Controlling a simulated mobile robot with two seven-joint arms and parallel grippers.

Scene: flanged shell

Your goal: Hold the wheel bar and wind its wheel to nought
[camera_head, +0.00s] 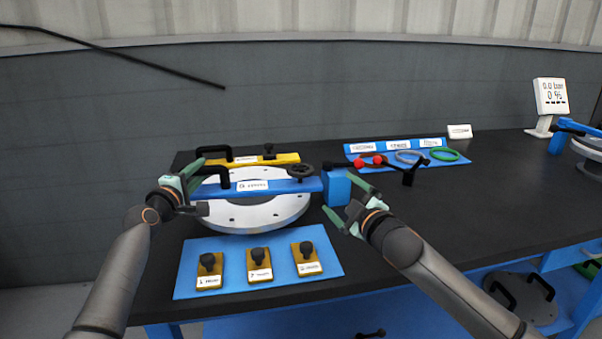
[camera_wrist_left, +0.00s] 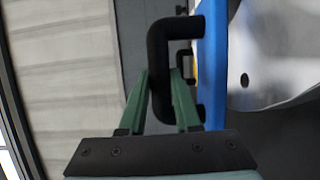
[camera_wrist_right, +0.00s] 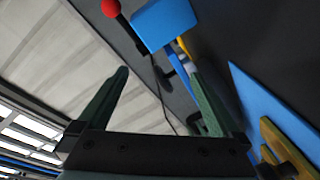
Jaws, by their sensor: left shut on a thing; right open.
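The blue wheel bar (camera_head: 262,188) lies across the round white flange (camera_head: 250,219), with a label on its middle. My left gripper (camera_head: 190,174) is shut on the bar's black handle (camera_head: 212,176); the left wrist view shows the handle (camera_wrist_left: 172,70) between the fingers. My right gripper (camera_head: 346,199) is open and empty, just right of and in front of the blue block. The block (camera_wrist_right: 163,22) also shows in the right wrist view.
A yellow bar (camera_head: 252,160) with a black handle lies behind. A blue mat (camera_head: 235,244) in front holds several yellow blocks with black knobs. Coloured rings (camera_head: 444,154) lie on a back mat; a display (camera_head: 551,97) stands far right.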

